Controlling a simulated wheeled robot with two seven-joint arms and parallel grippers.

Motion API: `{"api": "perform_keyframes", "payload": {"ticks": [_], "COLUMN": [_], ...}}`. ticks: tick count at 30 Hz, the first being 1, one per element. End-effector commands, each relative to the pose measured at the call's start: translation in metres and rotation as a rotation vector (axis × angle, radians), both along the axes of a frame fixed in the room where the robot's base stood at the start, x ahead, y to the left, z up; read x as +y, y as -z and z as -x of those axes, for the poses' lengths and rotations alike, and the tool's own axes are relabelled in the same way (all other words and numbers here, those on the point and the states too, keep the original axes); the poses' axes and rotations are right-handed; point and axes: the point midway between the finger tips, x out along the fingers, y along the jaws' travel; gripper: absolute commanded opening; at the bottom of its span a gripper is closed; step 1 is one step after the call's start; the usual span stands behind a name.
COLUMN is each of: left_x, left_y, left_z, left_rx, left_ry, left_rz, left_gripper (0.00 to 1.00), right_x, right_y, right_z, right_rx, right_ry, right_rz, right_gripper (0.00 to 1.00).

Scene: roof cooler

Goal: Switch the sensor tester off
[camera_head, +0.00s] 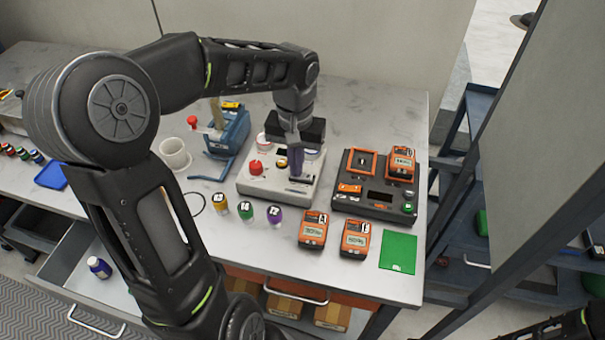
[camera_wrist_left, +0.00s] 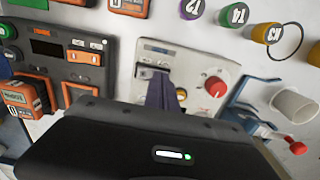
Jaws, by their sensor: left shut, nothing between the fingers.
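A beige box (camera_head: 250,188), which I take for the sensor tester, stands on the bench with a red knob (camera_head: 256,168) and white-rimmed round fittings on top. It also shows in the left wrist view (camera_wrist_left: 204,60). A rocker-like switch (camera_wrist_left: 150,72) sits on its panel in that view; its position is not clear. My left gripper (camera_head: 296,174) points down over the box's right part with its dark purple fingers shut and empty. In the left wrist view the fingertips (camera_wrist_left: 164,88) are close to the switch; I cannot tell if they touch.
A black station (camera_head: 340,203) with orange meters stands to the right. Two orange meters (camera_head: 313,230) (camera_head: 355,238), a green card (camera_head: 398,251) and small capped jars (camera_head: 246,209) lie in front. A blue device (camera_head: 228,130) and white cup (camera_head: 174,153) stand left.

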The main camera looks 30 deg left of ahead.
Motion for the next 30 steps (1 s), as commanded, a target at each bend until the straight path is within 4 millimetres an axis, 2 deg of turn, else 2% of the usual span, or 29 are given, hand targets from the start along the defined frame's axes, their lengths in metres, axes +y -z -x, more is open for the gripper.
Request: {"api": "perform_keyframes", "payload": {"ticks": [21,30], "left_x": [0.000,0.000], "left_y": [-0.063,-0.068], "left_z": [-0.001,0.000], "left_rx": [-0.002,-0.001], "left_ry": [0.000,0.000], "left_rz": [0.000,0.000], "left_gripper": [0.00,0.00], "right_x": [0.000,0.000], "right_y": [-0.048,-0.052], "right_z": [0.000,0.000], "right_rx": [0.000,0.000], "right_ry": [0.000,0.000], "right_rz": [0.000,0.000], "right_gripper": [0.36,0.36]}}
